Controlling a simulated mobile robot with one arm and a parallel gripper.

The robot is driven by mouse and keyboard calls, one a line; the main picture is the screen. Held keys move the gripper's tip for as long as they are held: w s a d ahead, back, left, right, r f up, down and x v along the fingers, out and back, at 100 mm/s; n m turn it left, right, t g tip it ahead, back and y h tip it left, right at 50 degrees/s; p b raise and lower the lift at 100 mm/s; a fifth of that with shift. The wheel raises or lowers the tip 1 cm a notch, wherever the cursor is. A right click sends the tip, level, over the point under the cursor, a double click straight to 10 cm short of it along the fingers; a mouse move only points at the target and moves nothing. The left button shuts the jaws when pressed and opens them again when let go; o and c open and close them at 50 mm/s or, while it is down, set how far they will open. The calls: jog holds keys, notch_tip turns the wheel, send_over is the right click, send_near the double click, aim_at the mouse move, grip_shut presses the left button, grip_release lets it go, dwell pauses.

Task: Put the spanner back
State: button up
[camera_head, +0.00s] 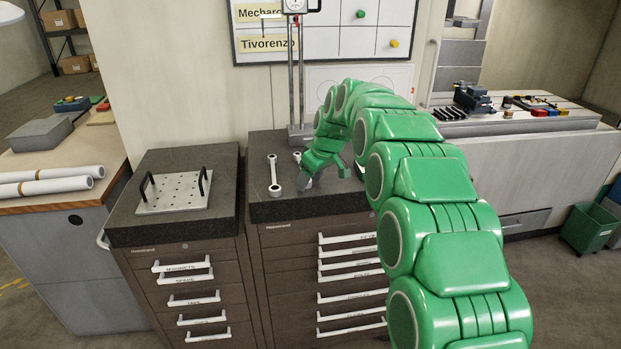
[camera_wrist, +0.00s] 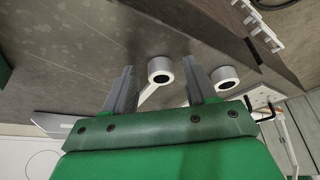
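Two silver spanners with round ends are on the dark top of the right-hand drawer cabinet. The left spanner (camera_head: 274,176) lies in full view. The right spanner (camera_head: 297,156) is mostly hidden by my gripper (camera_head: 306,183). In the wrist view my gripper (camera_wrist: 158,67) is open, its two grey fingers apart. The right spanner's ring end (camera_wrist: 160,69) shows between the fingers, with its shaft running back towards the palm. The left spanner's ring end (camera_wrist: 225,77) is just outside the right-hand finger. I cannot tell whether the fingers touch either spanner.
A dark-topped cabinet (camera_head: 126,228) on the left carries a perforated plate (camera_head: 174,192) with two black handles. A height gauge stand (camera_head: 301,80) rises behind the spanners. A wall board (camera_head: 330,42) hangs behind. A bench with small parts (camera_head: 560,126) stands right.

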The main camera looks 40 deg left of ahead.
jog(key=shift+f, duration=0.1)
